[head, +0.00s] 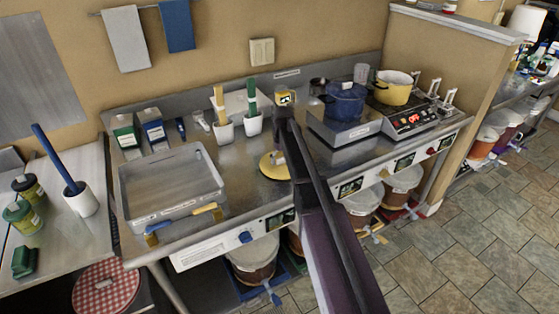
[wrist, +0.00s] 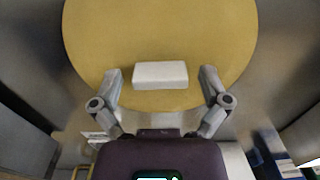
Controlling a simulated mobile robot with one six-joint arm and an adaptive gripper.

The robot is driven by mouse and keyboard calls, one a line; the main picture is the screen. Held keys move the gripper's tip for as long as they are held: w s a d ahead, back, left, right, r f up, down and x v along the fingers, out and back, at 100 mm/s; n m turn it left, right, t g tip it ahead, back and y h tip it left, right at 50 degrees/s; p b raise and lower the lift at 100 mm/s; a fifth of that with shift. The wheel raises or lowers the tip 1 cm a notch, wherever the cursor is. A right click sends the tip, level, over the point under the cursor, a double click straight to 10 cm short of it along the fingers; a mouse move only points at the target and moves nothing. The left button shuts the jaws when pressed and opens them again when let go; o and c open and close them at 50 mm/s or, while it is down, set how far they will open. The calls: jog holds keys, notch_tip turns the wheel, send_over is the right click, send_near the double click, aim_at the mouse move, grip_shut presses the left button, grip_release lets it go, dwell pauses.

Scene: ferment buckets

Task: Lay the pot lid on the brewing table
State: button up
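The pot lid is a round yellow disc (head: 268,169) with a pale block handle. In the head view it appears to lie on the metal brewing table (head: 240,190), left of my arm, which hides its right part. In the wrist view the lid (wrist: 160,35) fills the upper middle, with its white handle (wrist: 160,75) facing me. My gripper (wrist: 162,72) is open, one finger on each side of the handle, with a small gap at both sides. In the head view my gripper (head: 277,157) is over the lid, mostly hidden by the arm.
A yellow pot (head: 393,92) without a lid stands on the hob (head: 410,120) at the right. A blue pot (head: 345,105) stands left of it. A metal tray (head: 170,190) takes up the table's left. White tool holders (head: 253,123) stand behind the lid. Bare table lies around the lid.

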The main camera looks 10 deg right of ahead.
aim_at(282, 158)
jog(key=shift+r, duration=0.2)
dwell(0.3)
notch_tip(282, 158, up, 12)
jog(key=p, duration=1.2)
dwell(0.7)
jog(key=s+a+m, duration=0.1)
jog(key=s+m, duration=0.2)
jog(key=s, duration=2.6)
jog(key=shift+m, duration=0.3)
jog(key=shift+w+f, duration=0.1)
jog(key=shift+f, duration=0.1)
